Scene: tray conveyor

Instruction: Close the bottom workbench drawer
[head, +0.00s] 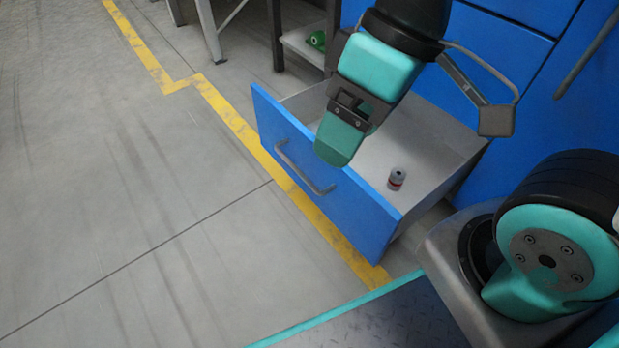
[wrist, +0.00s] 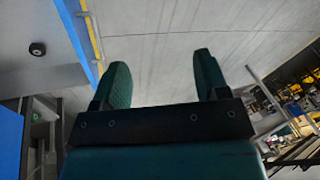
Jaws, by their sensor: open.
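The bottom workbench drawer is pulled out, with its blue front panel (head: 325,180) and grey bar handle (head: 303,170) facing the lower left in the head view. My gripper (head: 340,145) hangs over the drawer near the front panel in the head view, covering part of the interior. The wrist view shows its two green fingers (wrist: 160,80) apart, with nothing between them. In that view the drawer's blue front edge (wrist: 80,40) lies left of the fingers, and the cylinder (wrist: 38,49) shows at far left.
The blue workbench front (head: 545,120) rises behind the drawer at right. A grey-legged table (head: 212,30) and a low shelf with a green object (head: 317,40) stand at the back. A yellow floor line (head: 235,120) passes the drawer. The floor at left is clear.

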